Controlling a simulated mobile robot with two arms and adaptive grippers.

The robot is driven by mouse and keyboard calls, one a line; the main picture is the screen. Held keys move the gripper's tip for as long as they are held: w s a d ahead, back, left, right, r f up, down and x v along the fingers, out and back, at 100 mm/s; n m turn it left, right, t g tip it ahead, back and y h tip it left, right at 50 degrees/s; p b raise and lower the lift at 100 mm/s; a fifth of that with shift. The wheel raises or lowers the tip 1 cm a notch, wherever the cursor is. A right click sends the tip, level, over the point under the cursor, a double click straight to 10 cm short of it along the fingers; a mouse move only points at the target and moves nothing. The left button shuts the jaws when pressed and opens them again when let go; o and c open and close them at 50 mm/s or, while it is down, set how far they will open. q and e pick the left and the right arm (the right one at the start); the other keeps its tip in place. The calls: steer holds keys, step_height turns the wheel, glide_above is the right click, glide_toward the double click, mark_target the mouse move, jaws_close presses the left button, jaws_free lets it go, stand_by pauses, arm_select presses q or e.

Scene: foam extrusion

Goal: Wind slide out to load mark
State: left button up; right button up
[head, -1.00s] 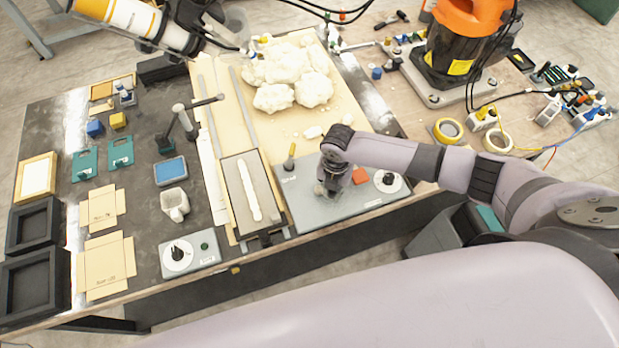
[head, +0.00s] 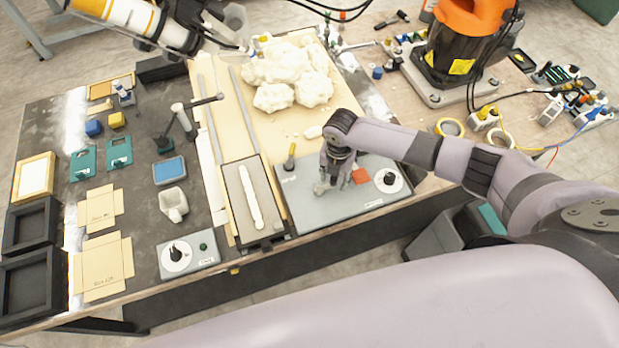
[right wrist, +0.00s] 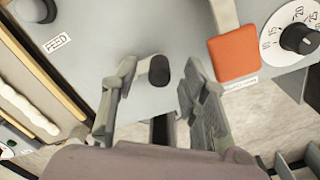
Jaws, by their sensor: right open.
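My right gripper (head: 325,188) is over the grey control panel (head: 312,212). In the right wrist view its two fingers (right wrist: 155,95) are open, with a black rounded knob (right wrist: 159,70) between them; a gap shows on each side and I cannot tell the height difference. The knob is hidden under the gripper in the head view. A grey slide or tray (head: 236,205) with a white foam strip (head: 249,196) lies left of the panel; the foam also shows in the right wrist view (right wrist: 28,110). I cannot make out a load mark. My left gripper is not in view.
An orange-red square (head: 361,176) and a numbered dial (head: 389,180) are right of my gripper. Lumpy foam (head: 290,75) lies behind. A second dial box (head: 188,255) sits left of the slide.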

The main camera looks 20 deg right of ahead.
steer(key=shift+r+p, duration=0.55)
steer(key=shift+r, duration=2.45)
